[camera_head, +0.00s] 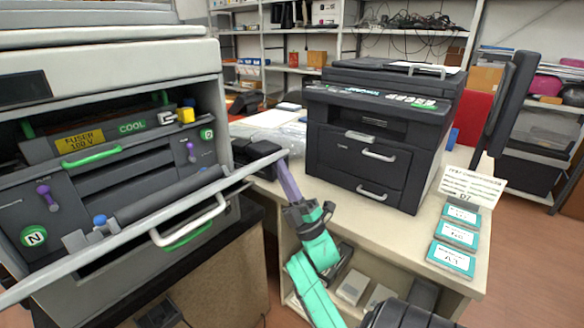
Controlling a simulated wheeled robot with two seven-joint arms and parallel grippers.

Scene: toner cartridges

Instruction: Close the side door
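The large printer (110,55) at the left has its side door (110,249) open. The door hangs out as a long pale panel edge, slanting from the lower left up to the right, with a white handle (188,222) near it. The exposed bay shows the fuser unit (90,141), green handles and purple levers. My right gripper (284,168), with purple fingers on a teal arm, is at the door's far right corner. Its fingertips overlap the door edge in the picture; contact and finger gap cannot be told. My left gripper is not in view.
A black printer (375,130) stands on the pale table (405,232) to the right. Several teal-labelled cards (455,236) and a white sign (472,187) are at the table's right side. Shelves (345,40) line the back. Open floor (525,245) lies at the right.

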